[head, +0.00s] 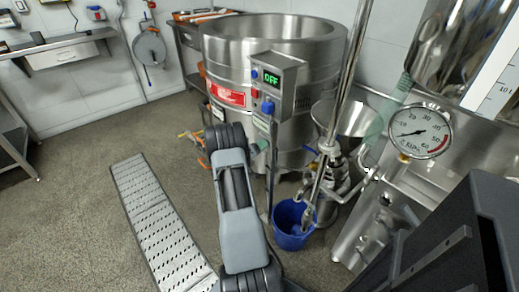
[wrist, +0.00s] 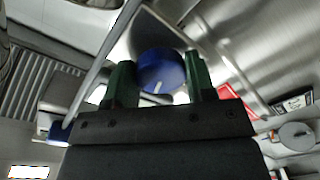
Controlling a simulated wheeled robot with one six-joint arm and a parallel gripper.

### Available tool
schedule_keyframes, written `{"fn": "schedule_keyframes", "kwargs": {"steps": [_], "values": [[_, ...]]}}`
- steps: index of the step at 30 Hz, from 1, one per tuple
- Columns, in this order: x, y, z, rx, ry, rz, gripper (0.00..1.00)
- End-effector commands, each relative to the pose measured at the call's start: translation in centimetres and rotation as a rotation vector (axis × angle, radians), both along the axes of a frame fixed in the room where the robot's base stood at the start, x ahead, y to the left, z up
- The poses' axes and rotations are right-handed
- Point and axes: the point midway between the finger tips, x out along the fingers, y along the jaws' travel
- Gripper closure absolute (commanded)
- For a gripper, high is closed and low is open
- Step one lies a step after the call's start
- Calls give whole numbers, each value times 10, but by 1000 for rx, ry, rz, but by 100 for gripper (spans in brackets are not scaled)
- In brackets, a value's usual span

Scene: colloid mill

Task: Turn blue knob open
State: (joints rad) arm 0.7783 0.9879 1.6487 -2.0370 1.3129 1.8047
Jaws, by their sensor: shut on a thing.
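The blue knob (wrist: 162,64) is round, with a white mark on its face, in the upper middle of the wrist view. My gripper (wrist: 158,80) has its two green fingers on either side of it, shut on its sides. In the head view my arm reaches toward the front of the steel mill tank (head: 222,50), and my gripper is mostly hidden there. A control box (head: 277,85) on the tank shows "OFF" and has blue and red controls. I cannot tell from the head view which blue part is held.
A blue bucket (head: 287,232) stands on the floor under the outlet pipes, right of my arm. A pressure gauge (head: 419,131) and steel equipment fill the right side. A perforated floor strip (head: 158,222) lies at the left, with clear floor around it.

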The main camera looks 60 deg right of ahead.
Motion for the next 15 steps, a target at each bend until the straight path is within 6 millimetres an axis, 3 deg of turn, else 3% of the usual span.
{"fn": "schedule_keyframes", "kwargs": {"steps": [15], "values": [[1, 0, -2, 153, 460, 0, 73]]}}
